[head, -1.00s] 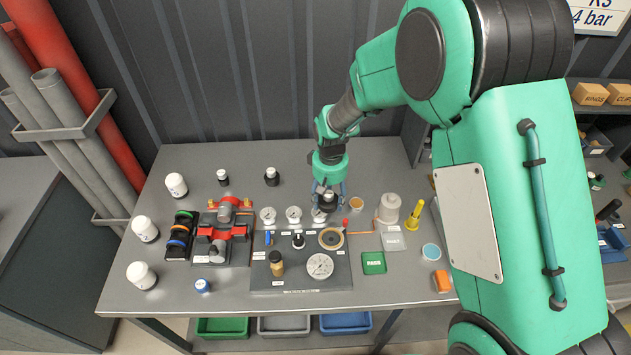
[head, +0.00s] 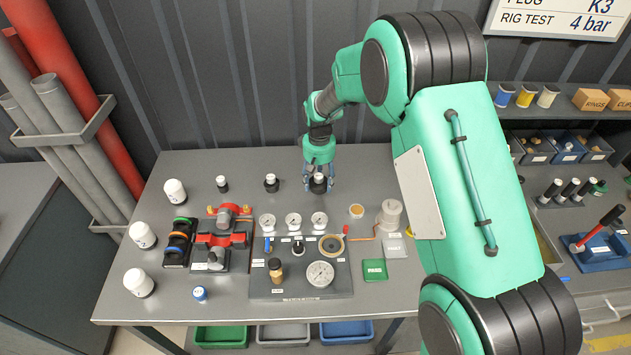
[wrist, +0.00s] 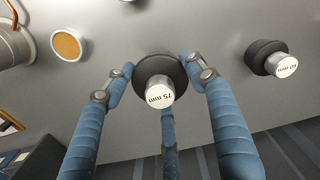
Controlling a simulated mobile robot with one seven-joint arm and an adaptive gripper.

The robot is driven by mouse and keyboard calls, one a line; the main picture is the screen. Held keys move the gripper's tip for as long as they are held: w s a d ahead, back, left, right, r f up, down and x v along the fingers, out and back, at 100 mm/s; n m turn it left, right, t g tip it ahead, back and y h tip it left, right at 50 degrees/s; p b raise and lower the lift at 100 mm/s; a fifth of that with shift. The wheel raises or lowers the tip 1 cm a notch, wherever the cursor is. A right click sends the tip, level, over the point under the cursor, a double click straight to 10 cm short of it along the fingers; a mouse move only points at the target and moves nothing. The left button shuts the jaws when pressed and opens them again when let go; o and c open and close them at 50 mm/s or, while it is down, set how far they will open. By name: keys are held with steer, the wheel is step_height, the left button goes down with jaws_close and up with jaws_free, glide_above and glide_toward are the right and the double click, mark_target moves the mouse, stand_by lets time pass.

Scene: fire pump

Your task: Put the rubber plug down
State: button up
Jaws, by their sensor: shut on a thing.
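The rubber plug (head: 318,186) is a black disc with a pale top, marked 75 mm in the wrist view (wrist: 150,66). My gripper (head: 319,178) is shut on it, with blue fingers around its rim in the wrist view (wrist: 158,75). The plug is upright, at or just above the bench top behind the gauges. I cannot tell whether its underside touches the bench. Two smaller plugs stand in line to its left: a 60 mm plug (head: 271,184), also in the wrist view (wrist: 270,58), and a smaller one (head: 222,184).
The test panel (head: 330,282) with gauges and valves is in front of the plug. A cork-coloured round pot (head: 356,211) and a clear cylinder (head: 390,213) stand to the right. A red-valved fixture (head: 222,240) and white bottles are at left. Bare bench surrounds the plug.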

steer(key=shift+w+a+f, duration=0.15)
steer(key=shift+w+a, duration=0.1)
steer(key=shift+w, duration=0.85)
steer(key=shift+w+a+f, duration=0.1)
steer(key=shift+w+a, duration=0.1)
steer(key=shift+w, duration=0.85)
steer(key=shift+f+b, duration=0.6)
steer(key=shift+f, duration=1.1)
steer(key=shift+f, duration=0.15)
steer(key=o, duration=1.3)
step_height(320, 180, up, 12)
steer(key=shift+r+p, duration=0.15)
steer(key=shift+p, duration=0.9)
